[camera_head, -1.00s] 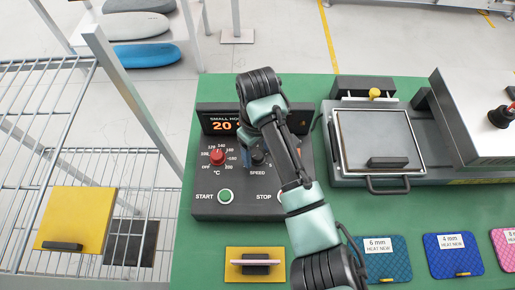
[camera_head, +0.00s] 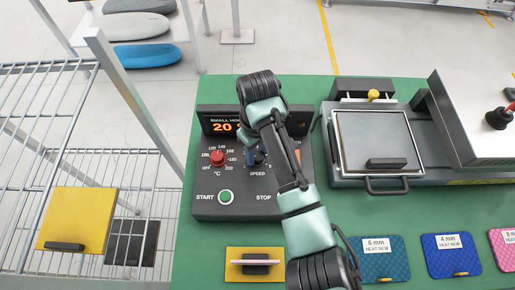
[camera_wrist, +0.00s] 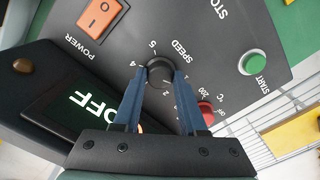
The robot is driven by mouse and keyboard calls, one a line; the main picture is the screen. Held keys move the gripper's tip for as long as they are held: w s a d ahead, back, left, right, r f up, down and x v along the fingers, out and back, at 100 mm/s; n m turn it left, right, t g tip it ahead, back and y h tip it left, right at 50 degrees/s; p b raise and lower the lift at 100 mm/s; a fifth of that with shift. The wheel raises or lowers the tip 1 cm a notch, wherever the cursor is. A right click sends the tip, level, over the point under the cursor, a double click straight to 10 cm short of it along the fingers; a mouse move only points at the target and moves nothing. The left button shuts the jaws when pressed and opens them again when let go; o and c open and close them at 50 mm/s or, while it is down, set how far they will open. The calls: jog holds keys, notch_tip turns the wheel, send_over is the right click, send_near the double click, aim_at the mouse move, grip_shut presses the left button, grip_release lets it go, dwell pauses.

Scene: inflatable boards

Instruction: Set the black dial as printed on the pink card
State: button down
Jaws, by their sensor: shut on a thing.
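The black dial (camera_wrist: 160,73) sits on the dark control box, marked SPEED with numbers around it. In the wrist view, my gripper (camera_wrist: 159,75) has its two blue fingers shut on the dial from either side. The dial's pointer is too small and covered to read. In the head view my arm largely hides the dial and my gripper (camera_head: 254,158). A thin pink strip (camera_head: 257,262) shows at a black holder on a yellow plate; I cannot tell whether it is the pink card seen edge-on. No print on it is readable.
The control box (camera_head: 210,205) has a red temperature knob (camera_head: 218,158), a green START button (camera_head: 225,197) and an orange POWER switch (camera_wrist: 101,14). A display (camera_wrist: 84,108) reads OFF. A plate press (camera_head: 375,140) stands right. Labelled blue and pink pads (camera_head: 503,248) lie in front.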

aim_at(258, 155)
jog(key=m+p, duration=0.4)
jog(key=shift+a+r+m, duration=0.1)
jog(key=shift+r+m, duration=0.1)
jog(key=shift+m, duration=0.2)
jog(key=m+p, duration=0.3)
jog(key=m, duration=0.3)
jog(key=shift+f, duration=0.15)
jog(key=shift+w, duration=0.1)
jog(key=shift+c, duration=2.3)
grip_release()
notch_tip(258, 155, up, 13)
